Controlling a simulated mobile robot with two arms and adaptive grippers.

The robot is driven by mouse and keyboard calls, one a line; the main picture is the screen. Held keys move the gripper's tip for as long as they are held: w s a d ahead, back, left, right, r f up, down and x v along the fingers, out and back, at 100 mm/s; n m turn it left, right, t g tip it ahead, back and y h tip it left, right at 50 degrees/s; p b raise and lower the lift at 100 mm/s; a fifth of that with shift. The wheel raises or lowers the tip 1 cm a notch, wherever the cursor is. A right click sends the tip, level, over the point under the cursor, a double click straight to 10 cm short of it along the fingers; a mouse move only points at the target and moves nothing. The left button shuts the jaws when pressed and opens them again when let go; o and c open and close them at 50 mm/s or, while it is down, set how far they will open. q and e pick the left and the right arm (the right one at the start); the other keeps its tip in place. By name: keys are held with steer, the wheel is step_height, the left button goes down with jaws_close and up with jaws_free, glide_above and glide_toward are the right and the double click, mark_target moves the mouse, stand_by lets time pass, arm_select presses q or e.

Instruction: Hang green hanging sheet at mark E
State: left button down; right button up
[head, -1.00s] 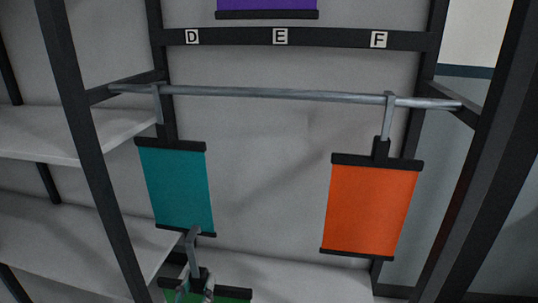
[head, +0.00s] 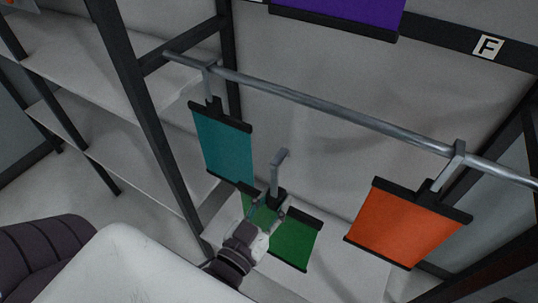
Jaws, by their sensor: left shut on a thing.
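The green hanging sheet (head: 291,241) is held by my left gripper (head: 268,211), which is shut on it near its black top bar. Its grey hook (head: 278,168) points up and is below and apart from the metal rail (head: 330,113). A teal sheet (head: 222,145) hangs from the rail on the left. An orange sheet (head: 405,225) hangs from it on the right. The rail between them is bare. Mark F (head: 487,47) shows on the black crossbar; mark E is not visible. My right gripper is not in view.
A purple sheet (head: 345,12) hangs above, in front of the crossbar. Black rack posts (head: 130,85) and white shelves (head: 80,60) stand on the left. The teal sheet's lower edge is close to the green sheet and my gripper.

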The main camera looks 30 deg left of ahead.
mark_target(277, 185)
arm_select(q)
steer(key=r+p, duration=0.1)
steer(key=r, duration=0.1)
steer(key=s+r+p, duration=0.1)
steer(key=r+p, duration=0.1)
steer(key=s+r+p, duration=0.1)
steer(key=r, duration=0.1)
steer(key=shift+s+d+r, duration=0.15)
steer(key=shift+d, duration=0.1)
steer(key=shift+s+r+p, duration=0.2)
steer(key=shift+r+p, duration=0.1)
steer(key=shift+p, duration=0.1)
steer(key=shift+w+f, duration=0.1)
steer(key=shift+w, duration=0.25)
steer(key=w+f+b, duration=0.1)
steer(key=w+b, duration=0.1)
steer(key=w, duration=1.3)
steer(key=shift+d+f, duration=0.3)
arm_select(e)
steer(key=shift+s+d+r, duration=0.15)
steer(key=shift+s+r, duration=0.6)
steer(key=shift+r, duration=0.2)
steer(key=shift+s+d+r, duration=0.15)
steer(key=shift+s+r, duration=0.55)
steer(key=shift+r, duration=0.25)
arm_select(q)
steer(key=shift+w, duration=0.1)
steer(key=c, duration=0.7)
jaws_free()
